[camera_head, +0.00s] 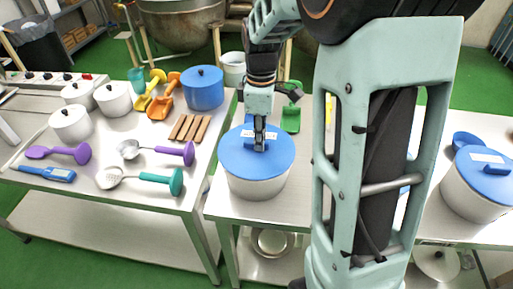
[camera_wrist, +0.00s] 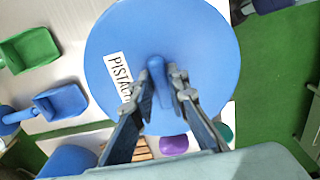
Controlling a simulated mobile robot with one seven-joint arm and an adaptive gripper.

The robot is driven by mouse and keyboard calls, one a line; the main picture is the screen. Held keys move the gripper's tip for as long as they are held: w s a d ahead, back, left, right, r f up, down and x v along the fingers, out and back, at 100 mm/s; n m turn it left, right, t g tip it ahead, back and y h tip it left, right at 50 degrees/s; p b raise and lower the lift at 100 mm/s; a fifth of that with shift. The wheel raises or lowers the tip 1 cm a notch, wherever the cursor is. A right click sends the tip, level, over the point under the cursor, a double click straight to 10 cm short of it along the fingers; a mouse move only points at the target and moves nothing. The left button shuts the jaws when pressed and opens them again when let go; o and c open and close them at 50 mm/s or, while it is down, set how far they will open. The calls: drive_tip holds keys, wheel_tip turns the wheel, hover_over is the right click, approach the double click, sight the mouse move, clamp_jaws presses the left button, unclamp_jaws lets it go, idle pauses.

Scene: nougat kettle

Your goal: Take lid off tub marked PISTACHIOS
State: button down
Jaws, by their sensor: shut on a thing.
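The tub marked PISTACHIOS (camera_head: 257,188) is white and stands on the middle steel table. Its round blue lid (camera_head: 274,162) fills the centre of the wrist view (camera_wrist: 205,50), with a white label (camera_wrist: 119,75) reading "PISTAC", the rest hidden by a finger. My gripper (camera_head: 260,143) is above the lid, shut on its upright blue handle; in the wrist view the two fingers (camera_wrist: 158,92) flank the handle. The lid appears seated on the tub's rim in the head view; I cannot tell any small gap.
A second white tub with a blue labelled lid (camera_head: 487,174) stands at right. A green scoop (camera_head: 291,119) lies behind the held lid. The left table holds white pots, a blue pot (camera_head: 203,88), scoops, ladles and wooden bars (camera_head: 189,128). My arm hides part of the middle table.

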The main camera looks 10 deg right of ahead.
drive_tip(key=shift+r, duration=0.1)
drive_tip(key=shift+w+r, duration=0.1)
drive_tip(key=shift+r, duration=0.45)
wheel_tip(320, 180, up, 2)
drive_tip(key=shift+w+r, duration=0.1)
drive_tip(key=shift+r, duration=0.05)
drive_tip(key=w+d+r+p, duration=0.4)
drive_tip(key=w+d+r, duration=0.4)
drive_tip(key=w+r, duration=0.3)
drive_tip(key=shift+r+p, duration=0.3)
drive_tip(key=shift+r, duration=0.45)
